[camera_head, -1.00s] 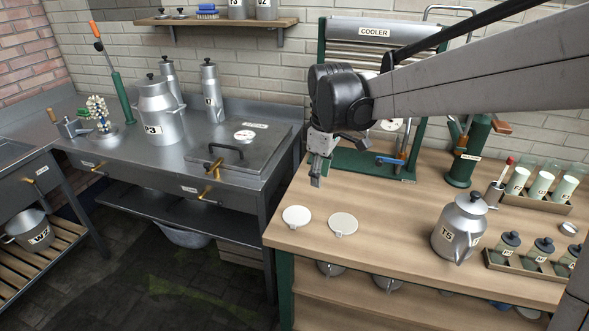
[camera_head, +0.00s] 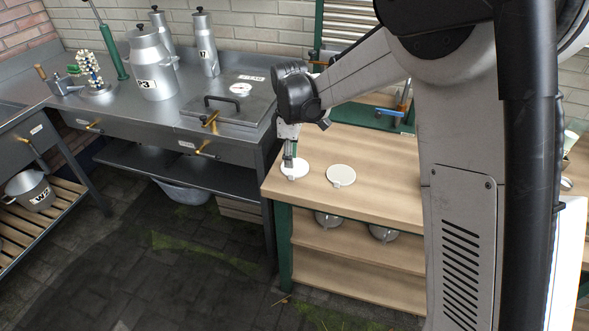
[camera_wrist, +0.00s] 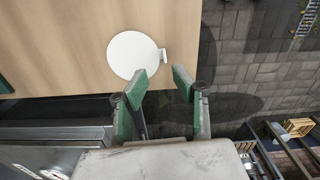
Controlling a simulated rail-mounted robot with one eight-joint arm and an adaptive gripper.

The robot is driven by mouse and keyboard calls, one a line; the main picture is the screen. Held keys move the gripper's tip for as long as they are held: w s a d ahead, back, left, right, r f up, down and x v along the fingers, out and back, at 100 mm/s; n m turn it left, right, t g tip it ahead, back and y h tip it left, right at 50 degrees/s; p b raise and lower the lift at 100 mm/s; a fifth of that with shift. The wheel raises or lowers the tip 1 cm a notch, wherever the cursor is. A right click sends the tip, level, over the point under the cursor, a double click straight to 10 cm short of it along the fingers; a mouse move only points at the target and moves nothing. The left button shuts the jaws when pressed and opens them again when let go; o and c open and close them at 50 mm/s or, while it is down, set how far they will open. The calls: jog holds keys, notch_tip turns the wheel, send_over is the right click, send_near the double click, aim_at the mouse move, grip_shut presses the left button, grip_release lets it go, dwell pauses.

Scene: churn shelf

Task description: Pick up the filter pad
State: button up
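Two flat, round pads with small tabs lie on the wooden bench near its front left corner. The left one is a white pad (camera_head: 300,170); the right one is a slightly creamier pad (camera_head: 341,175). I cannot tell which is meant by the filter pad. My gripper (camera_head: 289,161) points down at the left pad and partly covers it. In the wrist view, my gripper (camera_wrist: 161,82) is open and empty, its green-padded fingertips apart. One white pad (camera_wrist: 132,54) lies beyond the fingertips, with its tab roughly in line with the gap. The other pad is not visible there.
The wooden bench top (camera_head: 385,150) is clear around the pads. A steel counter (camera_head: 120,110) with a lidded vat (camera_head: 235,112) stands left across a narrow gap. A green stand (camera_head: 365,118) is behind. My arm hides the bench's right side.

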aim_at(290, 174)
jog(key=shift+s+a+f, duration=0.1)
jog(key=shift+s+f, duration=0.1)
jog(key=shift+f, duration=1.25)
jog(key=shift+s+f, duration=0.15)
jog(key=shift+f, duration=1.3)
grip_shut()
